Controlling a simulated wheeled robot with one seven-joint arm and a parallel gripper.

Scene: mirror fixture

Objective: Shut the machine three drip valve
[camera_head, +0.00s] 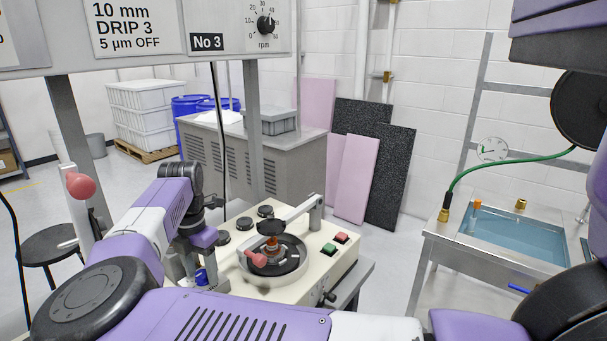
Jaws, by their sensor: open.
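Machine three is the cream bench machine (312,262) below the panel with the No 3 plate (207,42). A sign (134,24) on the panel reads 10 mm, DRIP 3, 5 µm OFF. A small blue part (202,277) shows at the machine's left edge; it may be the drip valve handle, but I cannot tell for sure or read its setting. My gripper (192,274) points down beside this blue part, fingers open. I cannot tell whether a finger touches it. My own arm hides the machine's lower left side.
A round plate (290,263) with a red-knobbed part and an arm over it sits on the machine, near green and red buttons (335,242). A red ball knob (81,186) stands at left. A thin black cable hangs behind my wrist. A water tank (515,234) stands right.

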